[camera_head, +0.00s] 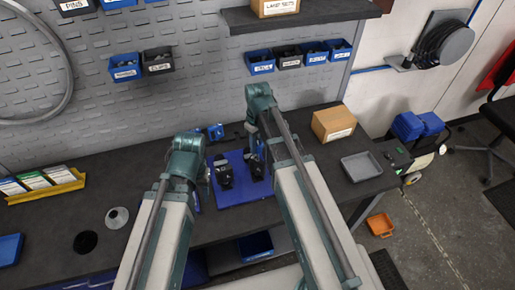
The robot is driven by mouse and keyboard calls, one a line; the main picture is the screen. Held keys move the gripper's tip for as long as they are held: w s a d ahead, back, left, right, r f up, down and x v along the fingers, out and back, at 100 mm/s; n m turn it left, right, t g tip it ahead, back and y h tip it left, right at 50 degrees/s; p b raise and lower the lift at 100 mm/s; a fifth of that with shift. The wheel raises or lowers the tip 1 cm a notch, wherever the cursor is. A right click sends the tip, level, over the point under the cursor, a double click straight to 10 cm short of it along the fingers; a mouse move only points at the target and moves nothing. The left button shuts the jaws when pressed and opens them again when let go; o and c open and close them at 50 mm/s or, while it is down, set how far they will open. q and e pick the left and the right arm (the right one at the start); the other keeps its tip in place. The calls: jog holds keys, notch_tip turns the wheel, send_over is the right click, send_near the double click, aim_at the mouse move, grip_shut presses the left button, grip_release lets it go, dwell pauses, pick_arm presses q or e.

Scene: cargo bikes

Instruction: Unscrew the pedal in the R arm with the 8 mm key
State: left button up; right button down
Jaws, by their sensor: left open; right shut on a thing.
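A blue mat (240,188) lies on the dark bench between my two arms. Two small black blocks with pale marks stand on it, a left one (224,172) and a right one (256,165). The marks are too small to read, and I cannot make out the pedal or the 8 mm key. My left gripper (208,174) is open beside the left block, mostly hidden by its wrist. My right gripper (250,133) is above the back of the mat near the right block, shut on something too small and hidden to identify.
A cardboard box (334,123) and a grey tray (361,167) stand right of my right arm. A black disc (85,242) and a grey round part (117,217) lie at left, near a yellow rack (46,189). Blue bins (125,67) hang on the wall. The left bench is mostly clear.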

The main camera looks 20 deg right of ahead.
jog(key=m, duration=0.6)
jog(key=shift+m, duration=0.4)
jog(key=shift+m, duration=0.5)
jog(key=m, duration=0.3)
jog(key=shift+m, duration=1)
jog(key=shift+s+m, duration=0.1)
jog(key=shift+m, duration=1.4)
